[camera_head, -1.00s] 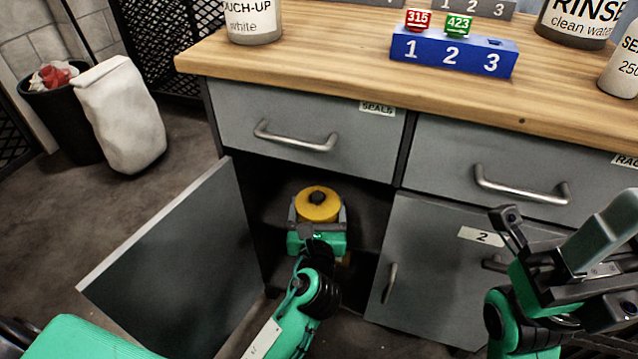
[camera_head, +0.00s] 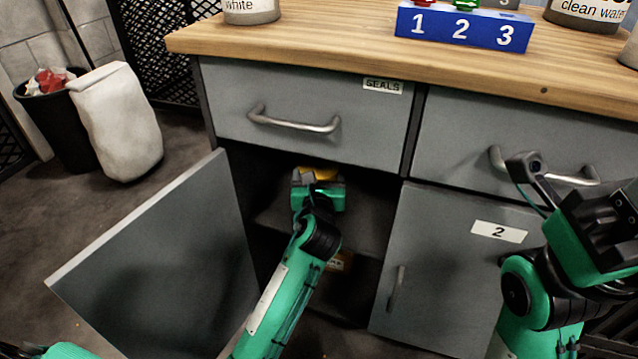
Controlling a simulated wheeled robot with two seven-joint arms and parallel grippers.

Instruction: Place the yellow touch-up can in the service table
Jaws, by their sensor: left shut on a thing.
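The yellow touch-up can (camera_head: 319,174) is inside the open left compartment of the service table (camera_head: 440,78), at the upper shelf. Only a strip of its yellow top shows; my left gripper hides the rest. My left gripper (camera_head: 318,181) reaches into the compartment and is shut on the can. Its fingertips are mostly hidden. I cannot tell whether the can touches the shelf. My right gripper is at the right edge, in front of door 2, and its fingers are out of the picture.
The left cabinet door (camera_head: 160,262) stands open to the left. Drawers with handles, one labelled SEALS (camera_head: 383,86), are shut above. Door 2 (camera_head: 450,270) is shut. A blue numbered block (camera_head: 462,27) and a white touch-up can (camera_head: 250,10) stand on the tabletop. A black bin (camera_head: 62,125) is far left.

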